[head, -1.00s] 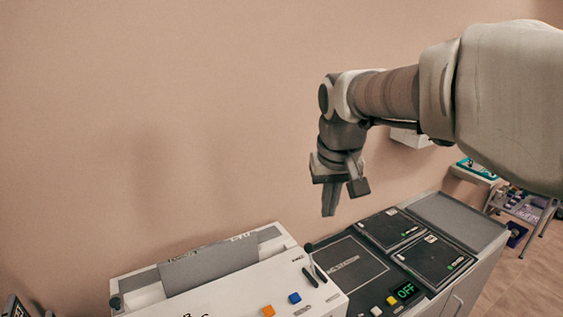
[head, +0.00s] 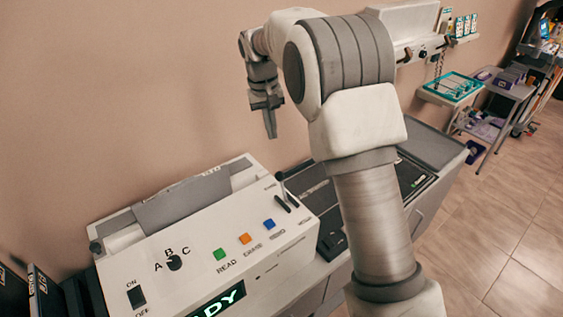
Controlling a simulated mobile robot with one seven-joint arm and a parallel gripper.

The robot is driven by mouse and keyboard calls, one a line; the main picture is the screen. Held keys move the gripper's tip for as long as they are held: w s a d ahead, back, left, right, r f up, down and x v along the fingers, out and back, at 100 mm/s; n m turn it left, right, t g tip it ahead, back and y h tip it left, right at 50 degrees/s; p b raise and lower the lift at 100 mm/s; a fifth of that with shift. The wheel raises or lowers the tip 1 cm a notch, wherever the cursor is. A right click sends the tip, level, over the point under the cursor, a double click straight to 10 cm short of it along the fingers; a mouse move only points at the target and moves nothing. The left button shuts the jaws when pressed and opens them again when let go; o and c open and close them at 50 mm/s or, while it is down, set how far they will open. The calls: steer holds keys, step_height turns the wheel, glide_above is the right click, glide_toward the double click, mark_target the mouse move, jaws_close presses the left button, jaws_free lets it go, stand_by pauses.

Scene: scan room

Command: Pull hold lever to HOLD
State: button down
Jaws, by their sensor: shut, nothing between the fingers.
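A white console (head: 200,240) stands at the lower left with a sloped front panel. A thin lever with a dark knob (head: 280,177) stands up at the panel's right end, by dark slots (head: 292,201). The small labels beside it are too small to read, so I cannot tell which one says HOLD. My gripper (head: 270,133) is shut and empty, pointing down. In the picture it is above the lever, near the back wall, and apart from it.
The panel carries green (head: 219,254), orange (head: 245,239) and blue (head: 269,224) buttons, a black knob (head: 174,263) and an ON/OFF switch (head: 137,295). My arm hides part of the dark counter (head: 430,147). A trolley (head: 500,88) stands at the right; floor is open there.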

mark_target(283, 187)
steer(key=shift+w+a+f, duration=0.15)
steer(key=shift+w+f, duration=0.25)
steer(key=shift+f, duration=0.25)
steer(key=shift+w+a+f, duration=0.15)
steer(key=shift+w+f, duration=0.25)
steer(key=shift+f, duration=0.2)
steer(key=f, duration=0.3)
steer(key=d+f, duration=0.1)
steer(key=f, duration=0.2)
steer(key=f+p, duration=0.1)
steer(key=f, duration=0.2)
steer(key=shift+w+d+f, duration=0.15)
steer(key=shift+w+f, duration=0.1)
steer(key=shift+f, duration=0.05)
steer(key=shift+s+d+r+p, duration=0.1)
steer(key=shift+s+r+p, duration=0.15)
steer(key=shift+s, duration=0.7)
steer(key=shift+s+d+r+p, duration=0.1)
steer(key=shift+s+r+p, duration=0.15)
steer(key=shift+s, duration=0.65)
steer(key=shift+s+d+b, duration=0.1)
steer(key=shift+s+b, duration=0.05)
steer(key=shift+b, duration=0.4)
steer(key=shift+s+b, duration=0.1)
steer(key=shift+b, duration=0.2)
